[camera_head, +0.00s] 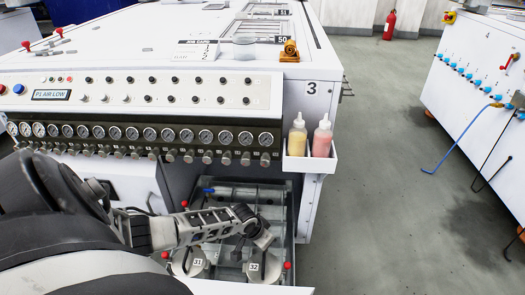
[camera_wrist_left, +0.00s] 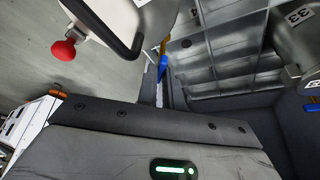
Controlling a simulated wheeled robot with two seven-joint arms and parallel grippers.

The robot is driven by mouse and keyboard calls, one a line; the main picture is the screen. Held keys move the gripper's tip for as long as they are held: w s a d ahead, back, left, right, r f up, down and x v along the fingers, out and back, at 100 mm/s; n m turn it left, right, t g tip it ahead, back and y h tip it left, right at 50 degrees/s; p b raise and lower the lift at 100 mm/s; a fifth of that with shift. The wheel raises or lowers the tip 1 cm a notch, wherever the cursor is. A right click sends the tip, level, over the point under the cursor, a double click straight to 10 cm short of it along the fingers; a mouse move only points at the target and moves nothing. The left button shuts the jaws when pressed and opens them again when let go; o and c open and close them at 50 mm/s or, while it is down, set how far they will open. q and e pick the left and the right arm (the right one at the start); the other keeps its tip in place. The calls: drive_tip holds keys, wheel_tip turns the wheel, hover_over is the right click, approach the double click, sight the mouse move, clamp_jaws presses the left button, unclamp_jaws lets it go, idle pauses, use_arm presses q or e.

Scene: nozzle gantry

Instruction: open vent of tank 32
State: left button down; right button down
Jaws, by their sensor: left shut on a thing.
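The tank with label 32 (camera_head: 254,266) sits in the bay under the front panel. The top of tank 32 is partly covered by my left gripper (camera_head: 263,237). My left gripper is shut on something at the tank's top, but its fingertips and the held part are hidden. A red knob (camera_head: 287,265) shows just right of tank 32. The left wrist view shows a red knob (camera_wrist_left: 63,50) and a black bar handle (camera_wrist_left: 128,45) on a white part. A tank with label 31 (camera_head: 197,262) stands to the left. My right gripper is not in view.
A rack (camera_wrist_left: 225,55) and a blue part (camera_wrist_left: 162,68) show in the wrist view. Gauges (camera_head: 140,133) line the panel above the bay. A white holder (camera_head: 308,163) with two bottles hangs at the cabinet's right corner. The floor (camera_head: 385,150) to the right is mostly clear.

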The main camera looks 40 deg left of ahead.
use_arm(q)
drive_tip(key=shift+d+r+n+p, duration=0.3)
drive_tip(key=shift+n+p, duration=0.2)
drive_tip(key=shift+n, duration=0.1)
drive_tip(key=n+p, duration=0.1)
drive_tip(key=n+y+p, duration=0.1)
drive_tip(key=n, duration=0.1)
drive_tip(key=shift+d+f+y+p, duration=0.1)
drive_tip(key=shift+f+y+p, duration=0.05)
drive_tip(key=shift+y+p, duration=0.15)
drive_tip(key=shift+w+f+n+g+y+p, duration=0.1)
drive_tip(key=shift+n+g+y+p, duration=0.2)
drive_tip(key=shift+n, duration=0.6)
drive_tip(key=shift+n+y, duration=0.3)
drive_tip(key=shift+n, duration=0.7)
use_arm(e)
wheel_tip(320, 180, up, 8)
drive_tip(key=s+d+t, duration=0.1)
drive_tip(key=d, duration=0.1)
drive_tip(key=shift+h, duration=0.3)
use_arm(q)
drive_tip(key=shift+w, duration=0.1)
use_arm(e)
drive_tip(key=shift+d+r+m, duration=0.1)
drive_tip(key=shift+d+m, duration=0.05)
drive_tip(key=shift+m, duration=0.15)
use_arm(q)
drive_tip(key=c, duration=1.5)
unclamp_jaws()
drive_tip(key=shift+c, duration=0.2)
